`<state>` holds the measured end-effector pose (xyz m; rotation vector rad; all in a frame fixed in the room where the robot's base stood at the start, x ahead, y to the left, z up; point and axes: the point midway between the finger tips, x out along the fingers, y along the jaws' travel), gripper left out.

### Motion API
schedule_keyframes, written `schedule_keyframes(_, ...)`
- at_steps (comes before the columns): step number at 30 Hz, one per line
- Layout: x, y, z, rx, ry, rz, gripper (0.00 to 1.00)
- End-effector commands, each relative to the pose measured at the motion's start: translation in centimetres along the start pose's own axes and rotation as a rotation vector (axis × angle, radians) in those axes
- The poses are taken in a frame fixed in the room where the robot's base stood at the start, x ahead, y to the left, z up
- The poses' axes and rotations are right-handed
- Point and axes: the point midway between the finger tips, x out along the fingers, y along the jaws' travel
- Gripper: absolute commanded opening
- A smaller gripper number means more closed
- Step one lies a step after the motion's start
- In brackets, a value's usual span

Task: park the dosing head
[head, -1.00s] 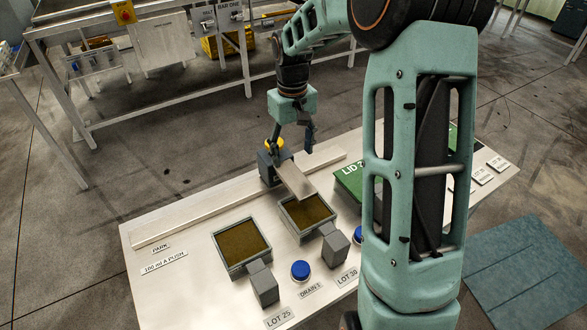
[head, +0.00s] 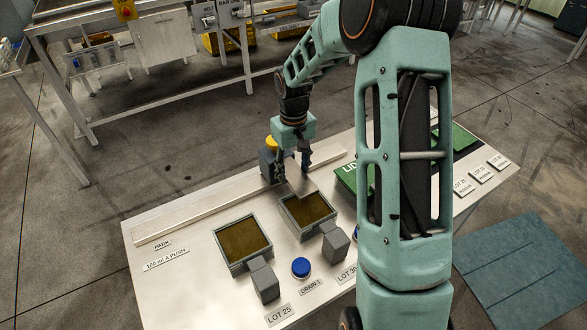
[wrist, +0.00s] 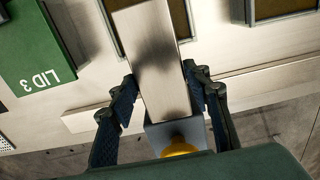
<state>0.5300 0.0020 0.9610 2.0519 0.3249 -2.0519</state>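The dosing head is a grey block with a yellow knob (head: 271,142) on top and a flat metal arm reaching over the right tray. It stands by the rail (head: 190,217), right of the PARK label (head: 162,245). In the wrist view its metal arm (wrist: 152,60) runs between my fingers, with the grey block (wrist: 178,133) and yellow knob below. My gripper (head: 292,178) is low over the dosing head, its fingers spread on either side. In the wrist view my gripper (wrist: 160,80) looks open, though fingertip contact is unclear.
Two trays of brown material, the left tray (head: 217,251) and right tray (head: 283,212), stand in front. Grey blocks, a blue cap (head: 300,267) and labels line the front edge. A green lid (wrist: 40,60) lies beside the dosing head. The rail's left stretch is clear.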

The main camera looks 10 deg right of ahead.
Motion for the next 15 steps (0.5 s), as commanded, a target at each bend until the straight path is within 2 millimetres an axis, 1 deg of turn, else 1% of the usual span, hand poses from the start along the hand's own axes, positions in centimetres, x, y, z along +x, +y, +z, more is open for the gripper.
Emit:
schedule_keyframes(1, -0.02, 0.01, 0.0, 0.0, 0.0, 0.0, 0.37)
schedule_keyframes(2, -0.02, 0.0, -0.01, 0.0, 0.0, 0.0, 0.33)
schedule_keyframes(11, -0.04, 0.01, -0.01, 0.0, 0.0, 0.0, 0.0)
schedule_keyframes(15, -0.03, -0.19, -0.02, -0.001, 0.0, 0.0, 0.0)
